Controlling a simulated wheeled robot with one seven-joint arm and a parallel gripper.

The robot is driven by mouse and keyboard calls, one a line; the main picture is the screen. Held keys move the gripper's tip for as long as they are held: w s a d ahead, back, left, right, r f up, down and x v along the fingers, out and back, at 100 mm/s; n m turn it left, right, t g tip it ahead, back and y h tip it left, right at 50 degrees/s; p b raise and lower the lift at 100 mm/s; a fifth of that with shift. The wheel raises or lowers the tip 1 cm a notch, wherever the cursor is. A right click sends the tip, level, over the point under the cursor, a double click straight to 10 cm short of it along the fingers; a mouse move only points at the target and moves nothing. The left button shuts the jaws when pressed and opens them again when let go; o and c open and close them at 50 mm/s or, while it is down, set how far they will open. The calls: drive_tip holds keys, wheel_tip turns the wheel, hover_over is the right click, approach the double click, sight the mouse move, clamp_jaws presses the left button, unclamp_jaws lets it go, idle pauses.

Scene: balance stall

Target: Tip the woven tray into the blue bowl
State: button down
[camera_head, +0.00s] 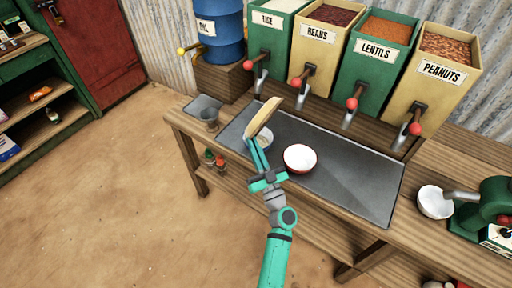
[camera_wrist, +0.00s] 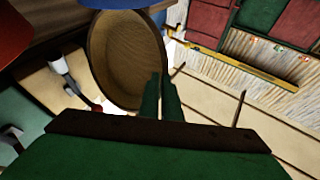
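The woven tray (camera_head: 263,116) is tan and round, tipped steeply on edge above the work counter. In the wrist view its brown inner face (camera_wrist: 128,62) shows no visible contents. My gripper (camera_head: 252,142) is closed on the tray's near rim; in the wrist view its two green fingers (camera_wrist: 160,98) meet at that rim. A pale-rimmed bowl (camera_head: 266,138) stands on the grey mat just below and behind the gripper, partly hidden by it. Its colour is hard to tell, so I cannot be sure it is the blue bowl.
A red bowl with a white inside (camera_head: 300,158) stands on the grey mat (camera_head: 355,190), right of my gripper. Dispensers with red-knobbed levers, such as the lentils one (camera_head: 374,60), line the back. A white bowl (camera_head: 434,203) sits at right.

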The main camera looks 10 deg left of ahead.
drive_tip(key=w+a+n+g+h, duration=0.2)
drive_tip(key=a+n+g+h, duration=0.2)
drive_tip(key=a+g+h, duration=0.2)
drive_tip(key=w+a+r+n+g+h, duration=0.1)
drive_tip(key=w+a+n+g+h, duration=0.2)
drive_tip(key=a+n+g+h, duration=0.2)
drive_tip(key=a+g+h, duration=0.1)
drive_tip(key=a+h, duration=0.2)
drive_tip(key=h, duration=0.1)
drive_tip(key=shift+r, duration=0.2)
idle(1.0)
drive_tip(key=shift+w, duration=0.1)
idle(0.4)
